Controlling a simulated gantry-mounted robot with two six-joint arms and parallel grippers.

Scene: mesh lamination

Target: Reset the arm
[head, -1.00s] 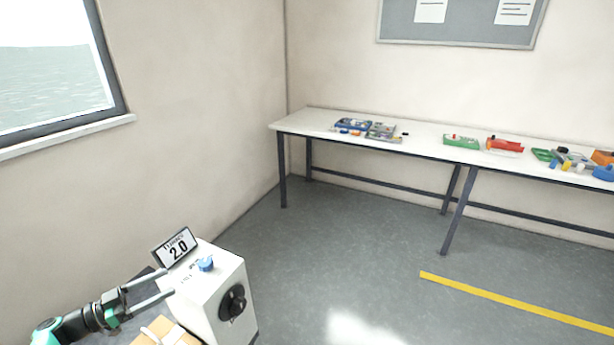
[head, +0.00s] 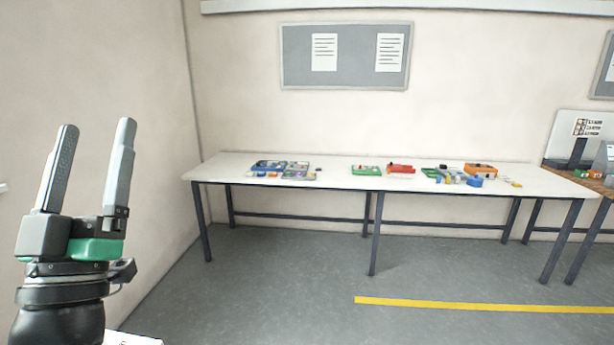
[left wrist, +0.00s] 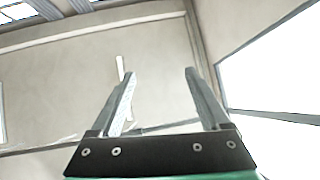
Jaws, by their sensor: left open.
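My left gripper (head: 97,128) is raised at the left of the head view. Its two fingers point up and stand apart, with nothing between them. The left wrist view also shows the gripper (left wrist: 160,75) open and empty, facing the upper wall and ceiling. My right gripper is in neither view.
A long white table (head: 330,175) stands along the back wall with several coloured parts and trays on it. A second table with a wooden top (head: 570,180) is at the far right. A yellow line (head: 480,304) crosses the open grey floor. A grey notice board (head: 345,56) hangs above.

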